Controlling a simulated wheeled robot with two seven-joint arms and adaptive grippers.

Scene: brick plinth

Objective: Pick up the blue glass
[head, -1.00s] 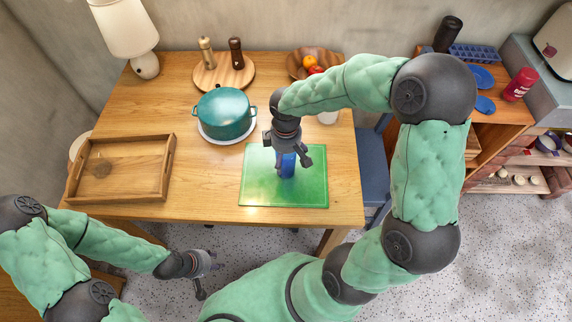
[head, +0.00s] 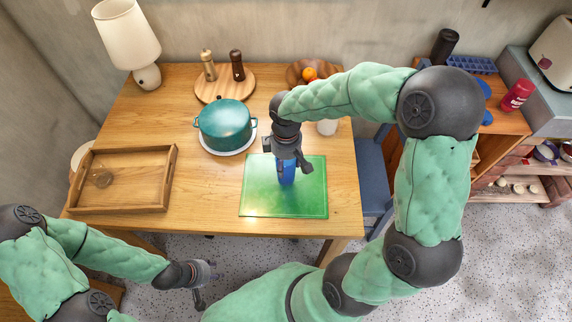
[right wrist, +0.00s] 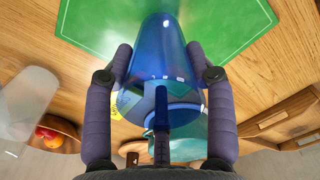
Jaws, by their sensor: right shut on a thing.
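The blue glass (head: 287,175) is over the green mat (head: 300,201) on the wooden table. My right gripper (head: 288,163) is shut on it from above. In the right wrist view the blue glass (right wrist: 162,60) is between the two fingers of my right gripper (right wrist: 166,75), and the mat (right wrist: 85,25) shows beyond it. The glass appears a little above the mat, though the exact gap is hard to tell. My left gripper (head: 207,285) is low at the left, in front of the table, with its fingers apart and nothing between them.
A teal pot (head: 225,125) stands on a white plate left of the right gripper. A wooden tray (head: 125,207) holding a clear glass is at the left. A whitish cup (head: 327,127) stands behind the mat. A fruit bowl (head: 300,72) and lamp (head: 128,35) are at the back.

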